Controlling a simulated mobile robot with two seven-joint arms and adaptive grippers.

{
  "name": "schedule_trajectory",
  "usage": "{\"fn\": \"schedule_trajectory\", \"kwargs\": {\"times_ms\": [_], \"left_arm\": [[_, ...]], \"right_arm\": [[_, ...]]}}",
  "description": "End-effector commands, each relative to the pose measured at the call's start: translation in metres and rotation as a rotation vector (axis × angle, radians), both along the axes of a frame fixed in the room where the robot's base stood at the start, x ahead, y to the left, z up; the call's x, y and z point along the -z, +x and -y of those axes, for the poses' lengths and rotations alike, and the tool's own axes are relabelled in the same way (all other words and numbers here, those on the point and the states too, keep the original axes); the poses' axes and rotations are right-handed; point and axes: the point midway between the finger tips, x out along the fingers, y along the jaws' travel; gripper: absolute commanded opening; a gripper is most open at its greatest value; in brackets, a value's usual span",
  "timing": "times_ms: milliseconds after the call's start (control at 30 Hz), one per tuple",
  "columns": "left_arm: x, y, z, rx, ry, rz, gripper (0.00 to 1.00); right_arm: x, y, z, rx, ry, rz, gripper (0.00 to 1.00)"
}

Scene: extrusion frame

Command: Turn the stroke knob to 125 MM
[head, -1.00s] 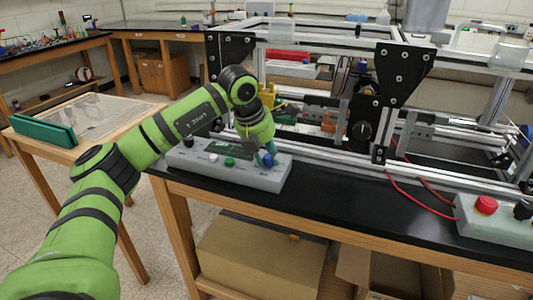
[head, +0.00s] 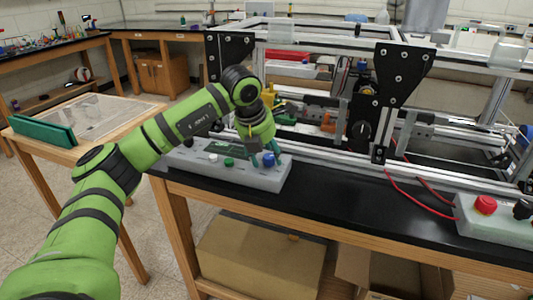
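A pale grey control box (head: 255,178) stands at the left front of the black bench. On its top are a blue knob (head: 268,159), a green button (head: 229,162), a white button (head: 213,157) and a black knob (head: 188,142). A dark display sits behind the buttons. The labels are too small to read, so I cannot tell the stroke setting. My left gripper (head: 264,155) points down at the blue knob, its fingers spread to either side of it. I cannot tell whether either finger touches the knob. My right gripper is out of view.
An aluminium extrusion frame (head: 330,157) stands close behind the box. A second control box (head: 483,228) with a red button (head: 485,205) is at the right, with red cables beside it. The black bench top (head: 350,205) between the boxes is clear.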

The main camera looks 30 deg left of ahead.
Motion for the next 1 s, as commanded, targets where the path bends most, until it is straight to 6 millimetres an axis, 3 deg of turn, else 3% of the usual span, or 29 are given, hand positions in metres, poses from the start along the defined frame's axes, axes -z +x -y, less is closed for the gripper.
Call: {"fn": "schedule_trajectory", "kwargs": {"times_ms": [200,333,700,1000], "left_arm": [[0.0,0.0,0.001,0.001,-0.001,-0.001,0.54],[-0.011,-0.004,0.0,0.001,-0.001,0.001,0.54],[-0.081,-0.033,-0.001,0.001,-0.001,0.004,0.54],[-0.11,-0.046,-0.001,0.0,-0.001,0.001,0.54]], "right_arm": [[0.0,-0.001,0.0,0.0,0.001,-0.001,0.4],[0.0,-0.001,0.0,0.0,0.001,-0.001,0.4],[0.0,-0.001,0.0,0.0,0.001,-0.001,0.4],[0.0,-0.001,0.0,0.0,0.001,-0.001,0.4]]}}
